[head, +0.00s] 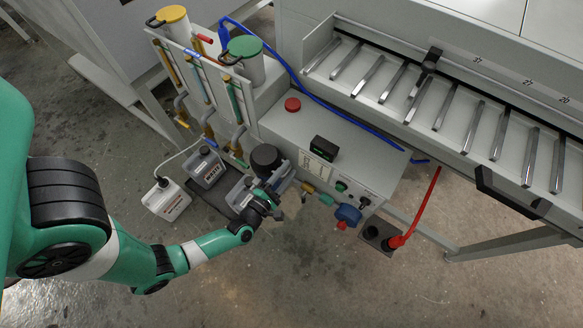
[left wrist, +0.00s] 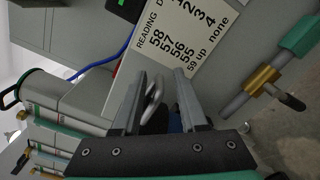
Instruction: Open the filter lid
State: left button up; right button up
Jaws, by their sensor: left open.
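A round black lid (head: 266,157) sits at the front of the grey machine cabinet, beside my left gripper in the head view. I take it to be the filter lid; it looks closed. My left gripper (head: 287,174) is at the cabinet's lower front, just right of the lid. In the left wrist view my left gripper (left wrist: 160,80) is open. A curved metal handle (left wrist: 154,100) shows between its fingers, nearer the left finger; I cannot tell whether they touch. A dark part below the handle is mostly hidden by the gripper. My right gripper is out of view.
A label card (left wrist: 180,35) is on the cabinet ahead of the fingers. A pipe with a brass valve (left wrist: 262,80) runs at the right. Yellow-lidded (head: 172,15) and green-lidded (head: 245,47) canisters stand behind.

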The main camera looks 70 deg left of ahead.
pick_arm(q)
jog(key=shift+x, duration=1.3)
grip_shut()
jog(key=shift+f, duration=0.1)
jog(key=shift+s+f, duration=0.1)
jog(key=shift+f, duration=0.05)
